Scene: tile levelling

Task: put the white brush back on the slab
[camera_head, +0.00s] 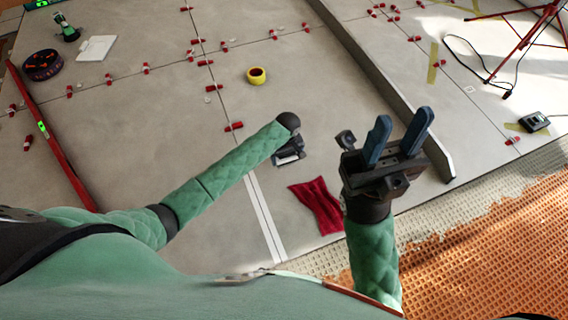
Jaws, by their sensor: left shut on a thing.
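My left gripper (289,157) is low over the grey slab (190,120), at the end of the arm from the left. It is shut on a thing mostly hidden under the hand. Only a small pale edge of it shows, consistent with the white brush. I cannot tell whether it touches the slab. No other white brush is clearly in view. My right gripper (398,138) is raised in front, its two blue fingers apart and nothing between them.
A red cloth (318,205) lies right of two white strips (265,220). A yellow tape roll (256,76), several red clips, a white plate (97,48) and a dark round tub (43,65) are farther back. A red level (48,135) lies left. A raised grey edge (385,85) runs at right.

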